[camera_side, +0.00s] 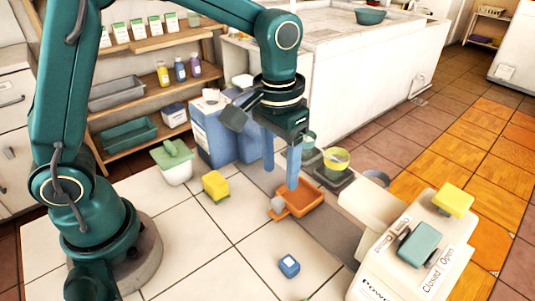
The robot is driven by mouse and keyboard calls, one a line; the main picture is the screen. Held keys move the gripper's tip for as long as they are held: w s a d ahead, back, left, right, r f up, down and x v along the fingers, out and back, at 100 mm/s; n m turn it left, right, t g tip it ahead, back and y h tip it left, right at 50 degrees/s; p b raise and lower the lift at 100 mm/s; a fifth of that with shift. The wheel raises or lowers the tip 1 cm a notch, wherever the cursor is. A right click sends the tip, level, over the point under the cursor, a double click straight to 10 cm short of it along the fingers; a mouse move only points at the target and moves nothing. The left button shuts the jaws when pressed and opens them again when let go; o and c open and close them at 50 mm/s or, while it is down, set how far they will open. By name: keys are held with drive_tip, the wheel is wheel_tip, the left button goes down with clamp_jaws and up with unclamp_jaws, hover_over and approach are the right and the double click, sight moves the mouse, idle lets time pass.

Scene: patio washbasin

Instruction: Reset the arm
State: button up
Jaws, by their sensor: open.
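My gripper (281,178) points down near the middle of the side view, with its two blue fingers apart and nothing visible between them. It hangs over the area of an orange tray (300,203). The right fingertip overlaps the tray's far edge in the picture; I cannot tell whether they touch.
A yellow block (215,185) and a small blue block (289,265) rest on the pale tiled surface. A blue box (213,135) stands behind. A yellow-green bowl (336,158) is right of my gripper. A white panel marked Closed and Open (440,272) stands front right.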

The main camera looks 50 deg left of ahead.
drive_tip(key=s+a+r+t, duration=0.4)
drive_tip(key=s+r, duration=0.1)
drive_tip(key=r, duration=0.3)
drive_tip(key=s+a+f+t, duration=0.1)
drive_tip(key=s+f, duration=0.1)
drive_tip(key=s, duration=0.5)
drive_tip(key=shift+a, duration=0.35)
idle(0.6)
